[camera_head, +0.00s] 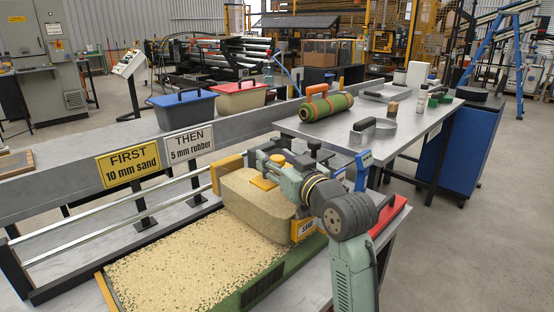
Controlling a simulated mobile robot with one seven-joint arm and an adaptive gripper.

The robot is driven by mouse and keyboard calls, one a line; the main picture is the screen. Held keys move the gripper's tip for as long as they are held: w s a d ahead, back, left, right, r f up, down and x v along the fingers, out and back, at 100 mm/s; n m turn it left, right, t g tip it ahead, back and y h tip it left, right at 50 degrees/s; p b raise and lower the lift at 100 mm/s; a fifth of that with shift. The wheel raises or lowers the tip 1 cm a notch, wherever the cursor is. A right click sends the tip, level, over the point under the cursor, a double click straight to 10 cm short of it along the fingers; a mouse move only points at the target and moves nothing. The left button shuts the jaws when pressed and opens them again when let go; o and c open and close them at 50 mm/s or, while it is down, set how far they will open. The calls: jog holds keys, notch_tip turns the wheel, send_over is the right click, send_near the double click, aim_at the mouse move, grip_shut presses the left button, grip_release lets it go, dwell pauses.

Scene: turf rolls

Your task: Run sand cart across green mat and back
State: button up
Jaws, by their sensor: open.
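The sand cart (262,210) is a beige block-like hopper with a yellow end piece on its left and a "SAND" label on its front right. It stands at the right part of the green mat (190,258). The mat's visible top, left of the cart, is covered with pale sand grains with green flecks showing through. My gripper (268,172) is open at the yellow handle on top of the cart, with its fingers close around or beside it. The arm hides the cart's right side, and I cannot tell whether the fingers touch the handle.
Metal rails (130,222) run along the mat's far side. Signs read "FIRST 10 mm sand" (134,164) and "THEN 5 mm rubber" (189,144). Behind stand a blue-lidded bin (182,110) and a red-lidded bin (240,98). A green roll (326,107) lies on the right table.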

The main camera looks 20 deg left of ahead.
jog(key=shift+c, duration=0.4)
grip_shut()
dwell(0.4)
